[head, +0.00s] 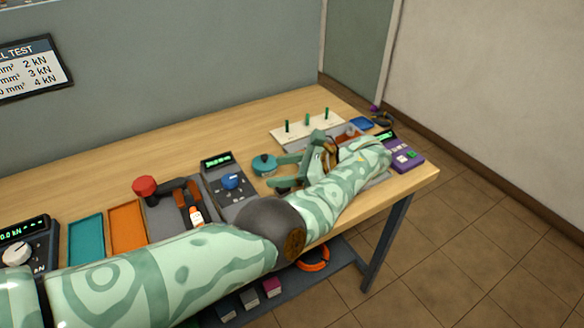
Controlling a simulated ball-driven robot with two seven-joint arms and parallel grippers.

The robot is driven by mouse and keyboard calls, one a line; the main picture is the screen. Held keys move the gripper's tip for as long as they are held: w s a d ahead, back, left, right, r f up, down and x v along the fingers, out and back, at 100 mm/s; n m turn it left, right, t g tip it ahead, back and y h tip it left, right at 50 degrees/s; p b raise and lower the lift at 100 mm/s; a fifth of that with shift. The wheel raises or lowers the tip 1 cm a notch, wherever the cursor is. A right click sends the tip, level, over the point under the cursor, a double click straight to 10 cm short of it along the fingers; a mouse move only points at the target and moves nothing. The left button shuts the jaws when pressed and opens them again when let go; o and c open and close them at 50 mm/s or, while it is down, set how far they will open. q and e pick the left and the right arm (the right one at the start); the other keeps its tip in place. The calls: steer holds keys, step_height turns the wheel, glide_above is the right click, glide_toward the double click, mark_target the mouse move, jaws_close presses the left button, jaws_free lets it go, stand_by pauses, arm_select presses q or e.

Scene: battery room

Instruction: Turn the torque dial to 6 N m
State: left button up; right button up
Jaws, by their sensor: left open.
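A dark grey box with a blue dial (230,181) stands near the middle of the table. It has a small lit display (216,161) at its back, with digits too small to read. This looks like the torque dial. My left gripper (277,172) is to the right of the box, apart from the dial. It is open, with its two fingers pointing left and nothing seen between them. A round teal piece (264,162) lies just beyond the upper fingertip; I cannot tell if they touch. My right gripper is not in view.
A second box with a white dial (17,253) and a kN display stands far left. Teal (86,240) and orange (128,227) trays and a red-headed tool (145,187) lie between. A pegged board (305,128) and purple device (404,156) are at right. The table's back is clear.

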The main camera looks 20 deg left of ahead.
arm_select(q)
steer(key=shift+b+v, duration=0.35)
steer(key=shift+v, duration=0.85)
